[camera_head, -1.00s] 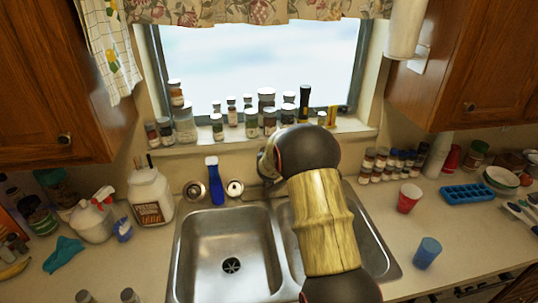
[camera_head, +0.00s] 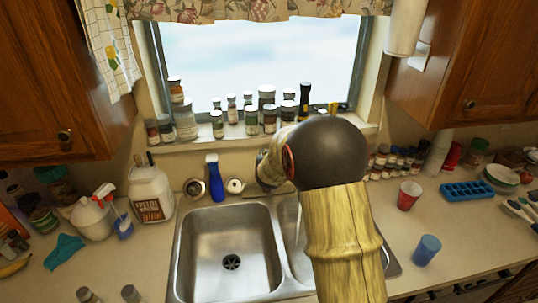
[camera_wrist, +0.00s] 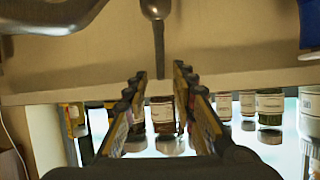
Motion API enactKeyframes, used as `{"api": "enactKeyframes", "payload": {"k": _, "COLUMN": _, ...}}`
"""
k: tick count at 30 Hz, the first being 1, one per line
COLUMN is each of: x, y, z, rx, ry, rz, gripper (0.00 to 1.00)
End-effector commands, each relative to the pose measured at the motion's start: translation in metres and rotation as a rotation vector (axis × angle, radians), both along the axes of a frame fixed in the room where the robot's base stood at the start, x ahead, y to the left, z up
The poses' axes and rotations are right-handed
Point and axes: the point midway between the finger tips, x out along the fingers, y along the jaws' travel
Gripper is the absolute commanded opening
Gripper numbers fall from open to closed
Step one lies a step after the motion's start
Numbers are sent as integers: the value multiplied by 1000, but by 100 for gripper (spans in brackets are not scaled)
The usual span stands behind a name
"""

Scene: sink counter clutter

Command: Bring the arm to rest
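My gripper (camera_wrist: 160,92) shows in the wrist view with its two fingers apart and nothing held between them. A brown-labelled jar (camera_wrist: 162,115) appears between the fingers but stands beyond them on the windowsill. In the head view my arm rises over the right side of the sink (camera_head: 235,240) toward the window, and its dark joint and yellow link hide the gripper and much of the right basin.
Several jars (camera_head: 251,119) line the windowsill. A blue bottle (camera_head: 215,180) stands behind the sink. A red cup (camera_head: 409,195), a blue cup (camera_head: 427,250) and a blue ice tray (camera_head: 467,191) are on the right counter. A metal faucet (camera_wrist: 157,15) shows in the wrist view.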

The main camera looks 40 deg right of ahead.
Motion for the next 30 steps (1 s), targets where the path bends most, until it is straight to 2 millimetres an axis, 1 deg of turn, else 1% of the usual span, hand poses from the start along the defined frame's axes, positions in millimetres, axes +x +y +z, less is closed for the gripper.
{"api": "enactKeyframes", "payload": {"k": 3, "x": -7, "y": 5, "z": 4, "rx": 0, "ry": 0, "rz": 1, "gripper": 26}}
{"api": "enactKeyframes", "payload": {"k": 6, "x": -10, "y": 7, "z": 5, "rx": -1, "ry": 1, "rz": 0, "gripper": 26}}
{"api": "enactKeyframes", "payload": {"k": 23, "x": -10, "y": 7, "z": 5, "rx": 2, "ry": 0, "rz": -1, "gripper": 26}}
{"api": "enactKeyframes", "payload": {"k": 26, "x": -12, "y": 12, "z": -4, "rx": 39, "ry": 17, "rz": 4, "gripper": 26}}
{"api": "enactKeyframes", "payload": {"k": 28, "x": -15, "y": 23, "z": -19, "rx": 89, "ry": 60, "rz": 24, "gripper": 26}}
{"api": "enactKeyframes", "payload": {"k": 29, "x": -19, "y": 30, "z": -30, "rx": 117, "ry": 87, "rz": 36, "gripper": 26}}
{"api": "enactKeyframes", "payload": {"k": 30, "x": -26, "y": 40, "z": -45, "rx": 152, "ry": 132, "rz": 54, "gripper": 26}}
